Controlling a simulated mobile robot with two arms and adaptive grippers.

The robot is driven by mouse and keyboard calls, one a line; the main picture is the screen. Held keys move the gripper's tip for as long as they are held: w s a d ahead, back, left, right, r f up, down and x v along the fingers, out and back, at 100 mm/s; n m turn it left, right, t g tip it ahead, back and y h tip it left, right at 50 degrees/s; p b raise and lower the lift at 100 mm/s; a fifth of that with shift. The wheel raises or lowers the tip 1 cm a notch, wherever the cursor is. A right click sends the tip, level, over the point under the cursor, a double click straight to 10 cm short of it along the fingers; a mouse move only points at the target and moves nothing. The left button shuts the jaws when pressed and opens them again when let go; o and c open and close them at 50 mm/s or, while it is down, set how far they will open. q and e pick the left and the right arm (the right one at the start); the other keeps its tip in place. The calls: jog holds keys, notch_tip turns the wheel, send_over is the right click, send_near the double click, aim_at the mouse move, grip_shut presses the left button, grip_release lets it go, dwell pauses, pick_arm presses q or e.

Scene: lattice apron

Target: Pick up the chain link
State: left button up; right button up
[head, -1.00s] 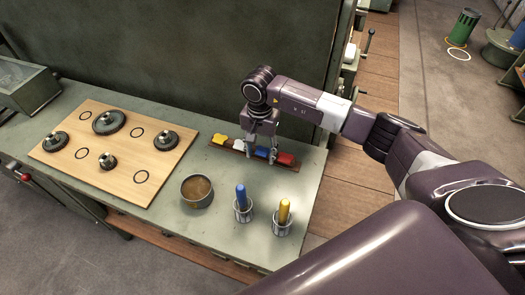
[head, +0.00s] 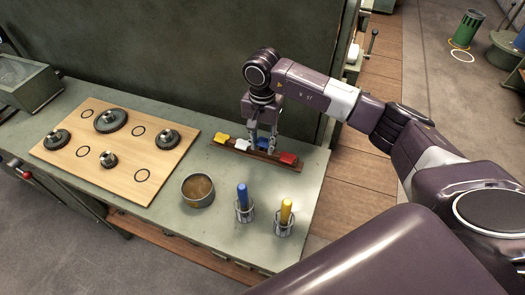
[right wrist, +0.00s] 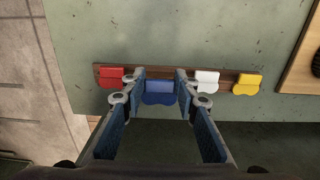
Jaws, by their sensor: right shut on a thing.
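Four-coloured small lobed pieces go with a narrow brown wooden strip (head: 230,147); none is clearly marked as the chain link. My right gripper (head: 263,148) points down over the strip and is shut on the blue piece (right wrist: 159,92), which sits between its fingertips in the right wrist view. The blue piece (head: 264,142) is partly hidden by the fingers in the head view. The red piece (head: 288,158), white piece (head: 242,144) and yellow piece (head: 221,138) lie on the strip. My left gripper is not in view.
A wooden board (head: 90,173) with several dark round parts lies at the left. A round tin (head: 198,190) and two cups holding a blue peg (head: 242,197) and a yellow peg (head: 286,211) stand in front. A dark green panel (head: 180,60) rises behind the bench.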

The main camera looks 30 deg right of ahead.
aim_at(263, 146)
notch_tip(263, 146, up, 16)
jog(key=b, duration=0.2)
jog(key=shift+b, duration=0.35)
dwell(0.5)
